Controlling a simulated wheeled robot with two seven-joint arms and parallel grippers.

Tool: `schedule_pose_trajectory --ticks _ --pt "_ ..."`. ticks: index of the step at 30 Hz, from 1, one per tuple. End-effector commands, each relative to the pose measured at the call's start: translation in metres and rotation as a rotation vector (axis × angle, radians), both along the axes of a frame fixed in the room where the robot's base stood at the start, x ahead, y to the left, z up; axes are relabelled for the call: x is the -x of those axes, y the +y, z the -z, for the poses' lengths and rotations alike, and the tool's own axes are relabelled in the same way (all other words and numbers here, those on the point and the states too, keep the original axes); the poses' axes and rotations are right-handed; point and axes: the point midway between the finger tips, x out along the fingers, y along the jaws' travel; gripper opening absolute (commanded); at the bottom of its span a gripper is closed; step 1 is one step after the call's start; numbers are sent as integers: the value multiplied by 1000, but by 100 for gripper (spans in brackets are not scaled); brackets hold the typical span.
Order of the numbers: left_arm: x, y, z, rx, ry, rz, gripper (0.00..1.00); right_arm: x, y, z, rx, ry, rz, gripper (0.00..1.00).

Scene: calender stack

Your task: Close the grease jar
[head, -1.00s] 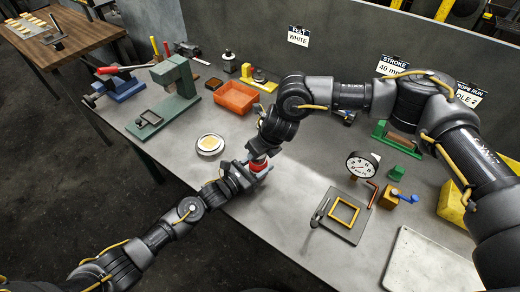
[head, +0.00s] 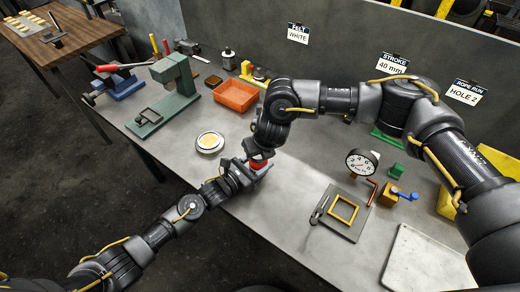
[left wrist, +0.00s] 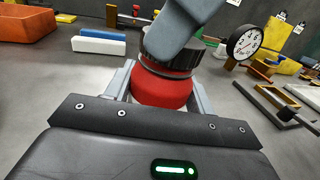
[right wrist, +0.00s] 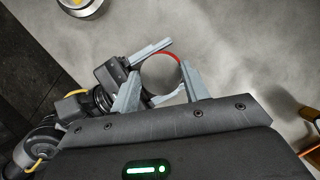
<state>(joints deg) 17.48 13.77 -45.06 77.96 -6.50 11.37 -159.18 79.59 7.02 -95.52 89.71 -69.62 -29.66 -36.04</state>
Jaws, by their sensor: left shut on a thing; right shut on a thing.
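The red grease jar (head: 258,164) stands upright near the front edge of the grey bench. My left gripper (head: 249,170) is shut around its body, with a finger on each side in the left wrist view (left wrist: 160,92). A dark ridged lid (left wrist: 168,64) sits at the jar's top, with a red band showing just under it. My right gripper (head: 259,151) is shut on the lid from above. In the right wrist view the lid's grey round top (right wrist: 161,75) lies between the fingers, with a red rim behind it. Whether the lid is fully seated cannot be told.
A round silver dish (head: 210,143) lies left of the jar. An orange tray (head: 236,95) and a green press (head: 172,95) stand behind. Bench between is clear.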

Motion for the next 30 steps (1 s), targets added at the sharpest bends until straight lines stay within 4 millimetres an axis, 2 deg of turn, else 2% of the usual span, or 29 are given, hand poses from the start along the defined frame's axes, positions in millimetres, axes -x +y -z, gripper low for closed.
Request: schedule_pose_trajectory --ticks 11,15,18,22,30 --pt "0 1 0 -2 -1 -1 0 0 8 -2 7 -9 811 25" --pt "0 1 0 -2 -1 -2 0 -2 8 0 7 -11 1164 25" --pt "-1 1 0 -2 -1 -2 0 -2 7 1 6 -8 1331 25" --pt "-1 1 0 -2 -1 -3 0 -2 8 0 3 -6 1424 25" --pt "-1 1 0 -1 0 -4 0 -1 8 0 3 -3 1432 25"
